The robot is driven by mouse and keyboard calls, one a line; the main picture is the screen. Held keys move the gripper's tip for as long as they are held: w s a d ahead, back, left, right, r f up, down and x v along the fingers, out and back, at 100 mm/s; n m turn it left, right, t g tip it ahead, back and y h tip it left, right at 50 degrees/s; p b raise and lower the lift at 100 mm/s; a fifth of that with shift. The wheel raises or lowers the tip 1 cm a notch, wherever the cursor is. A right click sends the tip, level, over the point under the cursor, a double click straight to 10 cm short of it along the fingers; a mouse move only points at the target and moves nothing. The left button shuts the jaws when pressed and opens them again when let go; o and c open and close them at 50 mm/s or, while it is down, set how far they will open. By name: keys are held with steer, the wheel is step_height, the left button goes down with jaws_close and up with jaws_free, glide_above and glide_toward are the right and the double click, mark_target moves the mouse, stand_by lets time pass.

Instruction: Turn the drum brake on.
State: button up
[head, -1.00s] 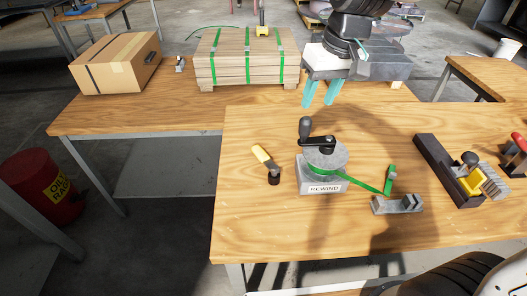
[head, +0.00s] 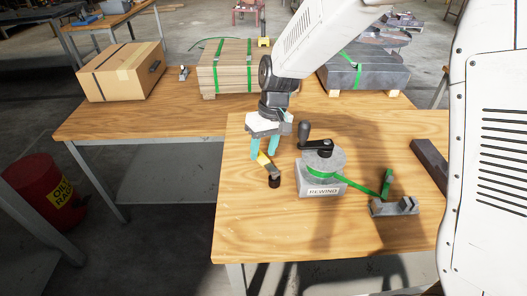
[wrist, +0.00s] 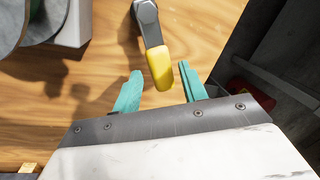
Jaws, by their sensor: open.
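The brake lever (head: 264,160) has a yellow grip on a dark arm and a black pivot. It stands left of the grey REWIND drum (head: 323,165), its grip tilted up and left. My gripper (head: 264,150) is open and empty, fingers down at the yellow grip. In the wrist view the lever's yellow end (wrist: 161,68) lies between the two teal fingertips (wrist: 160,72), with gaps on both sides. I cannot tell the height between them. The drum's edge (wrist: 25,20) also shows in the wrist view.
The drum has a black crank (head: 310,140) close right of my gripper. A green strap runs from it to a grey metal block (head: 394,206). A cardboard box (head: 122,70) and strapped planks (head: 226,75) stand behind. The bench's front left is clear.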

steer(key=shift+a+f, duration=0.1)
steer(key=shift+f, duration=0.45)
steer(key=shift+c, duration=0.2)
jaws_close()
steer(key=shift+s, duration=0.1)
